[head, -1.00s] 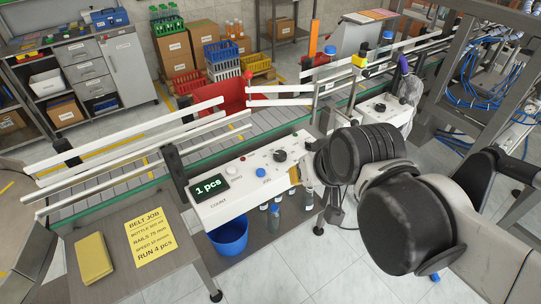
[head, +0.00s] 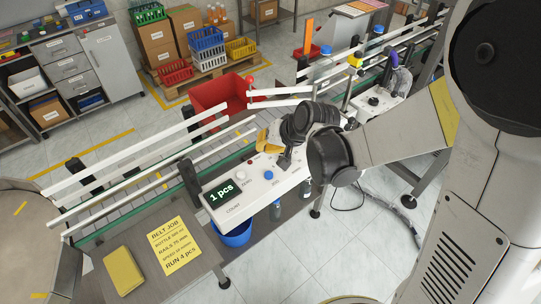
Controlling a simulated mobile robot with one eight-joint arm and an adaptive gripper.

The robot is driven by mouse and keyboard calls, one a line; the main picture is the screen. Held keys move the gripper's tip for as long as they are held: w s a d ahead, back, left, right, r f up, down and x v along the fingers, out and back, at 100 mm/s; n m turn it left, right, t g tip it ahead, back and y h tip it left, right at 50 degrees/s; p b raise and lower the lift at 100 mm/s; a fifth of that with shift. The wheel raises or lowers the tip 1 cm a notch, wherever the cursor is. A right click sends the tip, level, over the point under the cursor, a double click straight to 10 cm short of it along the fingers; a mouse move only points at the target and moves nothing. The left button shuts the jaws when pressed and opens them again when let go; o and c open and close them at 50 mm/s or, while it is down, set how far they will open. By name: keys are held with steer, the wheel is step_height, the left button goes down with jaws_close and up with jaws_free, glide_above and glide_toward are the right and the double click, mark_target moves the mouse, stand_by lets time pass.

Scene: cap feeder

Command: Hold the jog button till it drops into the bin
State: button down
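The white control box (head: 255,195) stands at the near side of the conveyor, with a display (head: 222,192) reading "1 pcs". It carries a blue button (head: 268,175) and a pale button (head: 241,176); their small labels are too blurred to read surely. My gripper (head: 273,151) is above the far right part of the box, behind the blue button and apart from it. Its dark and yellow parts show, but its fingertips are partly hidden, and I cannot tell whether it is open. A red bin (head: 212,97) stands behind the conveyor. A blue bucket (head: 236,236) is below the box.
White guide rails (head: 130,163) run along the conveyor. A side table at the front left bears a yellow note (head: 174,242) and a yellow pad (head: 123,270). Bottles stand farther right along the line. Crates and cartons (head: 186,35) stand at the back.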

mark_target(269, 175)
steer(key=shift+f, duration=0.15)
step_height(269, 175, down, 9)
steer(key=b, duration=0.7)
steer(key=shift+r, duration=0.2)
stand_by(1.2)
steer(key=shift+f+b, duration=0.45)
steer(key=shift+b, duration=0.15)
